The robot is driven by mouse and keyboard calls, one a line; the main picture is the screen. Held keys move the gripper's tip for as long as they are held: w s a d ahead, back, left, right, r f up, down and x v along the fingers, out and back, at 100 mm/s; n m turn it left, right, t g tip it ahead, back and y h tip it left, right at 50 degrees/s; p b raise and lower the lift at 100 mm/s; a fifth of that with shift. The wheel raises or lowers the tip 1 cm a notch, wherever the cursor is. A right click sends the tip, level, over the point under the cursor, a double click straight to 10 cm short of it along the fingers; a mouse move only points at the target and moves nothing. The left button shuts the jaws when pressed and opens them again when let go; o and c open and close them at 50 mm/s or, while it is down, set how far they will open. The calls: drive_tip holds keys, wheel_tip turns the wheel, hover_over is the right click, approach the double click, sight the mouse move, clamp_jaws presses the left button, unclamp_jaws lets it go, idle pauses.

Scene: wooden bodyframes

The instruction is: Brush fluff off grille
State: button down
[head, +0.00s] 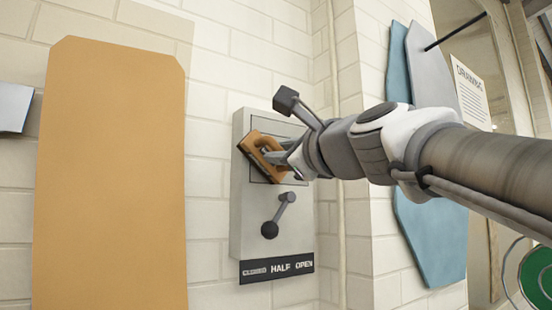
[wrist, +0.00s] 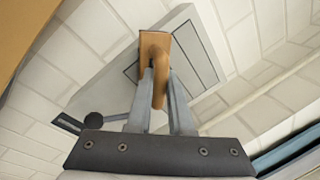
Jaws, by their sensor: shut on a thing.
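My gripper (head: 275,155) is shut on the handle of a tan wooden brush (head: 258,146) with a dark face. In the wrist view the handle of the brush (wrist: 158,50) sits between the two grey fingers (wrist: 160,85). The brush is tilted and is in front of a light grey wall panel (head: 241,215). A dark-outlined square on this panel (wrist: 197,62), perhaps the grille, is partly hidden by the brush and gripper. I cannot tell whether the brush touches it. I can make out no fluff.
A dark lever (head: 280,213) sticks out below the square, above a label reading CLOSED, HALF, OPEN (head: 277,268). A large tan board (head: 110,170) is at left. Blue and grey boards (head: 428,235) lean at right behind my arm. The brick wall turns a corner beside the panel.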

drive_tip(key=shift+w+a, duration=0.25)
drive_tip(key=shift+w, duration=0.05)
drive_tip(key=shift+d, duration=0.1)
drive_tip(key=w+d, duration=0.2)
drive_tip(key=d, duration=0.1)
drive_tip(key=shift+w+b, duration=0.15)
drive_tip(key=shift+b, duration=0.25)
drive_tip(key=shift+s+a+p, duration=0.3)
drive_tip(key=shift+s+a, duration=0.25)
drive_tip(key=shift+a, duration=0.3)
drive_tip(key=shift+s+a+p, duration=0.3)
drive_tip(key=shift+s+a, duration=0.25)
drive_tip(key=shift+a, duration=0.3)
drive_tip(key=shift+d+r+b+v, duration=0.1)
drive_tip(key=shift+d+r+v, duration=0.05)
drive_tip(key=shift+v, duration=0.8)
drive_tip(key=shift+d+r+b+v, duration=0.15)
drive_tip(key=shift+v, duration=0.8)
drive_tip(key=shift+d+r+b+v, duration=0.1)
drive_tip(key=shift+d+r+v, duration=0.05)
drive_tip(key=shift+v, duration=0.8)
